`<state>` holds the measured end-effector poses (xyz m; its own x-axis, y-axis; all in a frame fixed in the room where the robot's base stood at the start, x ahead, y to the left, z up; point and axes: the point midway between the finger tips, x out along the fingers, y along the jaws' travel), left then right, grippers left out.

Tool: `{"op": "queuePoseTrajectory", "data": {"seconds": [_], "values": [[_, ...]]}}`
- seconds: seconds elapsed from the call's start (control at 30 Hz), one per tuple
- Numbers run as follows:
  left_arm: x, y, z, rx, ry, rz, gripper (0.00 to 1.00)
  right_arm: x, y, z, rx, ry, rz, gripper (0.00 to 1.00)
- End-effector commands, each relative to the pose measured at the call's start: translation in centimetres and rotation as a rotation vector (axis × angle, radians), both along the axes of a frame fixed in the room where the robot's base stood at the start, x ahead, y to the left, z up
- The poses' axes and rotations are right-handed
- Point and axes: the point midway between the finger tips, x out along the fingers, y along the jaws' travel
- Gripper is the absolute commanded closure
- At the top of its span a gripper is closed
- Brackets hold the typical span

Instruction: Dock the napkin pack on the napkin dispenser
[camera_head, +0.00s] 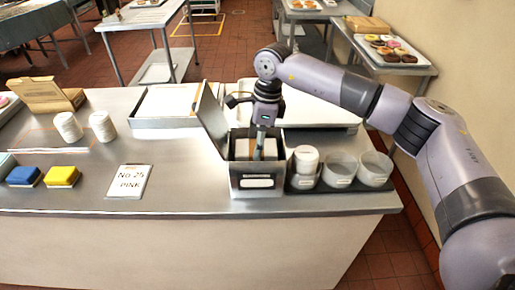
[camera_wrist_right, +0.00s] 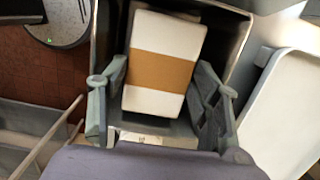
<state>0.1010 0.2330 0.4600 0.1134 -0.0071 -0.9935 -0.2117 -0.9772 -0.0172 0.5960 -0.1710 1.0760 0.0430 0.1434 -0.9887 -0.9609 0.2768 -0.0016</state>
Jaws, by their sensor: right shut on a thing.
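The napkin pack (camera_wrist_right: 163,38), white with a brown paper band, shows in the right wrist view between the fingers of my right gripper (camera_wrist_right: 162,85). My right gripper is shut on it. In the head view my right gripper (camera_head: 258,150) points down into the mouth of the napkin dispenser (camera_head: 240,191), a grey metal box with a white front label and a raised lid. The pack is within the dispenser's walls, slightly tilted in the wrist view. Its underside is hidden, so I cannot tell whether it touches the bottom. My left gripper is not in view.
Right of the dispenser, a dark tray holds white and clear cups (camera_head: 340,169). A card (camera_head: 130,181), two white cups (camera_head: 102,127), blue and yellow blocks (camera_head: 61,176) and a cardboard box (camera_head: 45,95) are on the left. A white tray (camera_head: 310,108) lies behind.

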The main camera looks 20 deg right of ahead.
Motion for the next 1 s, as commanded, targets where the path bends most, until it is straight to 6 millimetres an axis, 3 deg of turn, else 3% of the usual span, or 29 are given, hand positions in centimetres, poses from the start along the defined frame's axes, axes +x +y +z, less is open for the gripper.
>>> {"op": "queuePoseTrajectory", "data": {"seconds": [0.23,0.57,0.6,0.73,1.0], "values": [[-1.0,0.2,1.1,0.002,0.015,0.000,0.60,-0.1,0.0,-3.3,0.001,0.002,0.000,0.96],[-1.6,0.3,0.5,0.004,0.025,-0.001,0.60,0.0,0.0,-3.8,0.001,0.000,0.000,0.96],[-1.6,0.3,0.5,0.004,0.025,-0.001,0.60,0.0,0.0,-3.9,0.000,0.001,0.000,0.42],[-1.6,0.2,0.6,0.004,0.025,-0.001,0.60,0.0,0.0,-3.8,0.000,0.001,0.000,0.34],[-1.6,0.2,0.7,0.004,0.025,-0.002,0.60,0.0,0.0,-3.7,0.000,0.001,0.000,0.34]]}}
